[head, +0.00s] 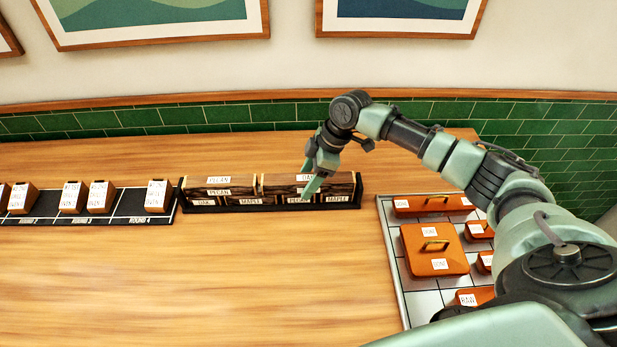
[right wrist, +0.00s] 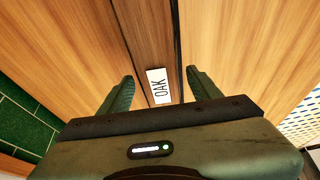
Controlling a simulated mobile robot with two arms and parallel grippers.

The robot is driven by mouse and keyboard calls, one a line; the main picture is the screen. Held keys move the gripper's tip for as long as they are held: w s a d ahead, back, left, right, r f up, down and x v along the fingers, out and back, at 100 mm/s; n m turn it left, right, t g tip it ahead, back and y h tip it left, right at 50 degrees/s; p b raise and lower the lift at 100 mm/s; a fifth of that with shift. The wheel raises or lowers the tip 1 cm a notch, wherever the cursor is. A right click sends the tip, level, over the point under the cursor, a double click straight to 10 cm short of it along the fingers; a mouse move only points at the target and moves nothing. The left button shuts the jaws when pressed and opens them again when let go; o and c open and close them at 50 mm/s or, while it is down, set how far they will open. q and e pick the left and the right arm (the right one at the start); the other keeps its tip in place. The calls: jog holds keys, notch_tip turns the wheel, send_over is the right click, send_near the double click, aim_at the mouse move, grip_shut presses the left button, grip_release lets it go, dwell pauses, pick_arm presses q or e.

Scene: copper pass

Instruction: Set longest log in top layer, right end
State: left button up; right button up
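A dark log rack (head: 190,210) stands on the wooden counter, with two layers of labelled logs. In the top layer a log labelled pecan (head: 233,183) lies at the left and a log labelled oak (head: 342,184) lies at the right end. Shorter logs with oak, maple and pecan labels sit below. My right gripper (head: 309,188) is down at the oak log. In the right wrist view its fingers (right wrist: 160,80) stand apart on either side of the oak log (right wrist: 145,35), with a small gap showing at the right finger. My left gripper is out of view.
A black strip (head: 130,202) marked with rounds holds several labelled wooden blocks at the left. A tiled tray (head: 397,255) with several copper lidded pans (head: 433,250) is at the right, beneath my right arm. The front middle of the counter is clear. A green tiled wall (head: 200,115) stands behind.

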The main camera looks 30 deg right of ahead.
jog(key=b+v, duration=0.2)
jog(key=v, duration=1)
jog(key=shift+r, duration=0.15)
